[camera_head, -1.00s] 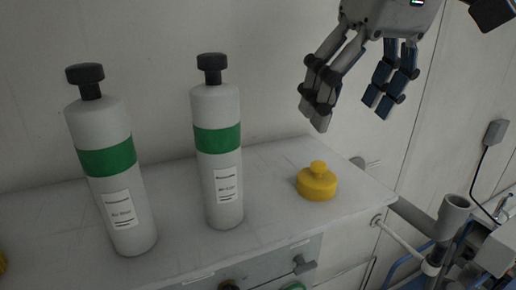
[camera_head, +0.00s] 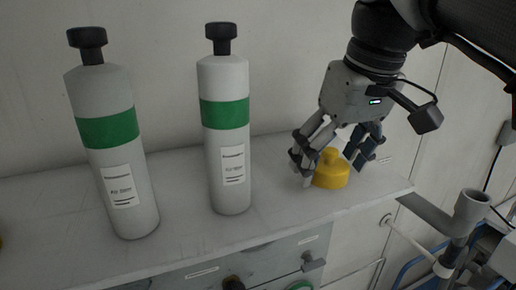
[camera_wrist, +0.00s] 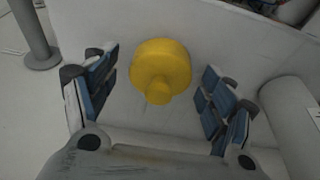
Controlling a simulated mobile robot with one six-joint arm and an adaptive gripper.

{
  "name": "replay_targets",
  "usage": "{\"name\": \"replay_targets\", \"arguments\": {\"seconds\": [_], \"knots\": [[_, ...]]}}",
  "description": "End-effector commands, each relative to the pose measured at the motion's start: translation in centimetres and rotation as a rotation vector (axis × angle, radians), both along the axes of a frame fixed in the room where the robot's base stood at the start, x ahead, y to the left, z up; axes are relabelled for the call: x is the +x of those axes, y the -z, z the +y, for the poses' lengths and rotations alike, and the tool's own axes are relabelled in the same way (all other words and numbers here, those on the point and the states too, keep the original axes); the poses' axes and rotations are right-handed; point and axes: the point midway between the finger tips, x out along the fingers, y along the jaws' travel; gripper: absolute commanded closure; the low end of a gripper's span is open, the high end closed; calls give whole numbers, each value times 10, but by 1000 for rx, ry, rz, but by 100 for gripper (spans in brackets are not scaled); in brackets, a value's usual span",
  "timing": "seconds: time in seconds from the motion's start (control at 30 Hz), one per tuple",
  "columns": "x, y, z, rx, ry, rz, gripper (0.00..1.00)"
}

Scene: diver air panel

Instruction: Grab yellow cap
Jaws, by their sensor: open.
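The yellow cap (camera_head: 331,171) stands on the light shelf top, near its right end, with its small knob up. In the wrist view the yellow cap (camera_wrist: 160,68) lies between the two fingers, with a gap on each side. My gripper (camera_head: 336,168) is open and lowered around the cap, its left finger partly in front of the cap's left side in the head view. The open fingers of my gripper (camera_wrist: 155,95) also show left and right in the wrist view, and hold nothing.
Two white cylinders with green bands, a nearer-to-cap one (camera_head: 226,140) and a left one (camera_head: 112,150), stand upright left of the cap. The shelf top (camera_head: 275,205) ends just right of the cap. A grey pipe (camera_head: 468,215) stands beyond that edge.

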Motion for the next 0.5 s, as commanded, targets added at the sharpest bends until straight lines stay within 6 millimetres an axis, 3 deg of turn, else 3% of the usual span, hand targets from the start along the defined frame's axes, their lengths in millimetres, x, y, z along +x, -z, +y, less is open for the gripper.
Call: {"name": "replay_targets", "arguments": {"seconds": [0.2, 0.5], "knots": [[0, 0, 0, -1, 0, -1, 24], [0, 0, 0, 0, 0, 0, 43]]}}
